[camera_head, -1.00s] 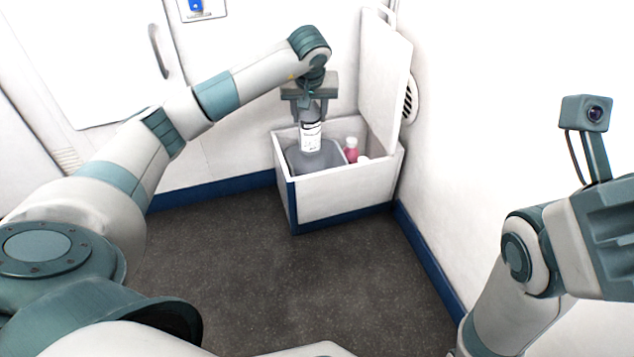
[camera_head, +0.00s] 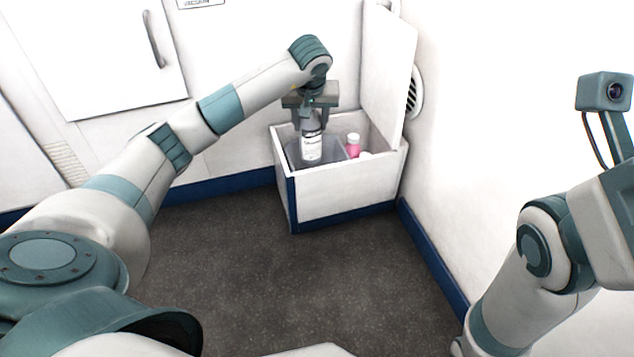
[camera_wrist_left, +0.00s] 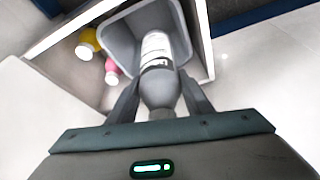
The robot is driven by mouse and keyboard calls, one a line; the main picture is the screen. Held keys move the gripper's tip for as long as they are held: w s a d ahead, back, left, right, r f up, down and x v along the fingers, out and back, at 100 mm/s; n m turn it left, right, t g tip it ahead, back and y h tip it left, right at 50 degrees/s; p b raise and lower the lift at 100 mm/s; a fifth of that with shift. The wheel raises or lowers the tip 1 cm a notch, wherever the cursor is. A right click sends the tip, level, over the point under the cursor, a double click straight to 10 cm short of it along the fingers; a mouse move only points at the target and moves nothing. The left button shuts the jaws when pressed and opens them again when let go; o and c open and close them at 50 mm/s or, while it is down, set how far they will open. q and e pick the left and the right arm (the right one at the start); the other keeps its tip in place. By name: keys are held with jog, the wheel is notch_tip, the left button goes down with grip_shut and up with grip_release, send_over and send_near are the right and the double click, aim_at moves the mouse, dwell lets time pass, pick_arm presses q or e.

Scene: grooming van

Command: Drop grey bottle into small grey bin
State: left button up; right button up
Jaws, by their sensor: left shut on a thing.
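The grey bottle (camera_head: 311,147) with a white label is upright in my left gripper (camera_head: 310,112), which is shut on it near its top. In the left wrist view, the bottle (camera_wrist_left: 158,60) lies between the two fingers of the left gripper (camera_wrist_left: 160,98), over the small grey bin (camera_wrist_left: 122,42). In the head view, the grey bin (camera_head: 335,152) sits inside the open white box, and the bottle's lower part is within its outline. Whether the bottle touches the bin's floor cannot be told. My right gripper is not clearly visible; only part of that arm shows at the right.
The white box (camera_head: 345,192) has a raised lid (camera_head: 388,75) at its right back. A pink bottle (camera_head: 353,146) stands in the box right of the bin; a yellow bottle (camera_wrist_left: 88,42) shows beside it in the wrist view. The dark floor (camera_head: 270,270) in front is clear.

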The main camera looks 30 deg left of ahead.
pick_arm(q)
jog(key=shift+f+b, duration=0.35)
jog(key=shift+f, duration=0.2)
